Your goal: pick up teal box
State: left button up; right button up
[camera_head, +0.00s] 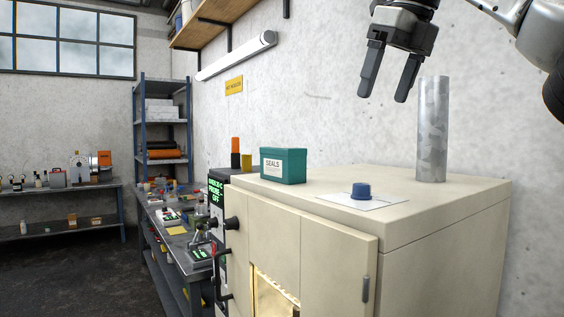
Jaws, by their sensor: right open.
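The teal box (284,166), with a white label reading "SEALS", stands upright on top of the cream cabinet (440,205), near its back left edge. My right gripper (385,92) hangs in the air at the upper right with its two dark fingers pointing down. It is open with nothing between its fingers. It is above and to the right of the teal box in the picture, well apart from it. My left gripper does not show.
A tall grey metal pipe (432,130) rises from the cabinet top, right of my right gripper. A blue cap (361,190) sits on a white sheet (385,202). A cluttered bench (172,230) stands left of the cabinet. A wall shelf (215,25) is above.

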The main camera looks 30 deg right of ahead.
aim_at(287, 166)
jog(key=i, duration=0.95)
